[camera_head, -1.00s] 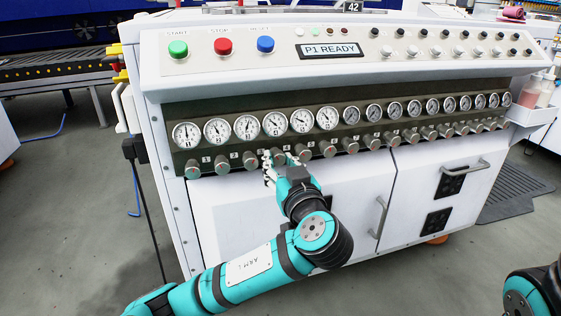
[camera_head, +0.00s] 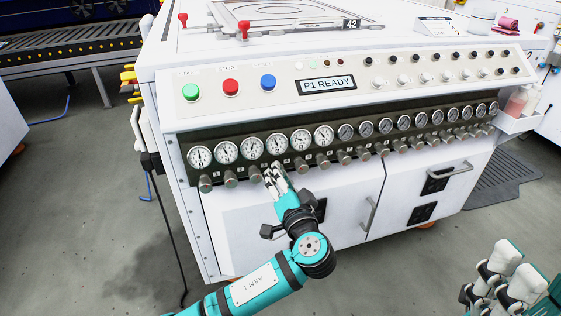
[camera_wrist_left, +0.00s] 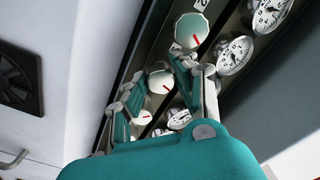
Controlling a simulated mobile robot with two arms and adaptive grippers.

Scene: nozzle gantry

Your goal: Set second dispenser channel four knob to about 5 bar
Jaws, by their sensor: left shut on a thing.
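The dispenser panel (camera_head: 240,165) carries a row of round gauges with a grey knob under each. My left gripper (camera_head: 273,174) reaches up to the fourth knob from the left, under the fourth gauge (camera_head: 277,145), and covers that knob in the head view. In the left wrist view a pale knob (camera_wrist_left: 160,79) sits between the two teal fingers, which are shut on it. The gauge needle is too small to read surely. My right gripper (camera_head: 505,275) is at the lower right, away from the panel; its jaw opening is unclear.
The third knob (camera_head: 255,175) and fifth knob (camera_head: 301,166) stand close on either side of my left fingers. Above are green, red and blue buttons and a display (camera_head: 328,86) reading P1 READY. White doors with a handle (camera_head: 370,214) lie below.

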